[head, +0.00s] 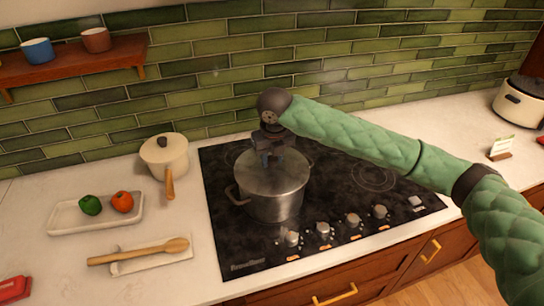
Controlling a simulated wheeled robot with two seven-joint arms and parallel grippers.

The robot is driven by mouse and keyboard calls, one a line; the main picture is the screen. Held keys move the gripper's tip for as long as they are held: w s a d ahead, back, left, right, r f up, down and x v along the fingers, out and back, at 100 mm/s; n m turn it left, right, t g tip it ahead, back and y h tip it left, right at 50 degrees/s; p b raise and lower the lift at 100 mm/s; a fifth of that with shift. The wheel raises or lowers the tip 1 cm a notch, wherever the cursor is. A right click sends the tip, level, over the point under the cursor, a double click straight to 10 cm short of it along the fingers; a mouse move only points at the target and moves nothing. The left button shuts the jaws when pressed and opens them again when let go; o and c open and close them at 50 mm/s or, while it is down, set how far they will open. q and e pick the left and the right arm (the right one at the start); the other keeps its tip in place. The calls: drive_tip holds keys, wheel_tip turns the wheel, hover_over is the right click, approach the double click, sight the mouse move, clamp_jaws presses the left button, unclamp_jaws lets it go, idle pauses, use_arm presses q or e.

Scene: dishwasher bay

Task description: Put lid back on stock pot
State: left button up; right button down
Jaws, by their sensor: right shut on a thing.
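The steel stock pot (275,206) stands on the black cooktop in the middle of the head view. Its steel lid (285,183) lies at the pot's rim and covers the opening. I cannot tell whether it is fully seated. My right gripper (267,160) reaches in from the right and points down at the lid's centre. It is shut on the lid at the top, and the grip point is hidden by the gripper. My left gripper is not in view.
The black cooktop (235,245) has several knobs at its front. Left of it are a cream saucepan (165,155), a tray (70,215) with vegetables and a wooden spoon (140,252). A shelf (75,62) with two cups hangs upper left. A cream cooker (518,106) stands far right.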

drive_tip(key=shift+c, duration=2.3)
unclamp_jaws()
drive_tip(key=shift+r, duration=0.15)
drive_tip(key=shift+r+p, duration=2.85)
drive_tip(key=shift+r, duration=0.55)
clamp_jaws()
